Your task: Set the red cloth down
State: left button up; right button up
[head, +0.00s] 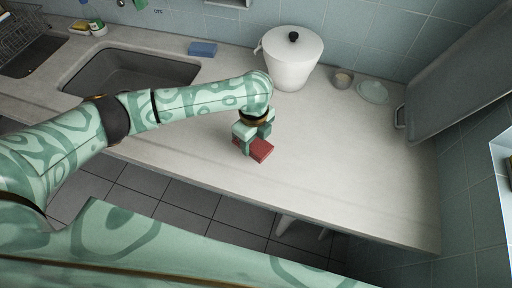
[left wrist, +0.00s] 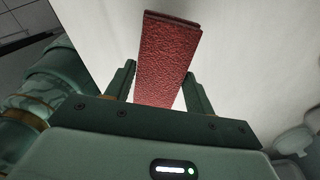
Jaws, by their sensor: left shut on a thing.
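The red cloth (head: 261,151) is a small folded block with a rough surface. It is at the front part of the marble counter (head: 340,170) in the head view. My left gripper (head: 250,147) is shut on it from above, with the cloth between its two fingers. In the left wrist view the cloth (left wrist: 168,60) sticks out past the fingers (left wrist: 160,88). I cannot tell whether the cloth touches the counter or is just above it. My right gripper is not in view.
A white lidded pot (head: 290,62) stands behind the gripper. A small jar (head: 342,79) and a glass bowl (head: 373,91) are at the back right. A blue sponge (head: 203,49) lies near the sink (head: 130,75). The counter right of the cloth is clear.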

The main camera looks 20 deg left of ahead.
aim_at(255, 141)
pick_arm(q)
jog(key=shift+w+f, duration=0.25)
jog(key=shift+f, duration=0.05)
notch_tip(255, 141, down, 3)
jog(key=shift+d+f+b, duration=0.1)
jog(key=shift+f+b, duration=0.1)
jog(key=shift+b, duration=0.9)
jog(key=shift+w+r, duration=0.1)
jog(key=shift+r, duration=0.05)
jog(key=o, duration=0.9)
notch_tip(255, 141, up, 12)
jog(key=p, duration=0.5)
jog(key=shift+p, duration=0.35)
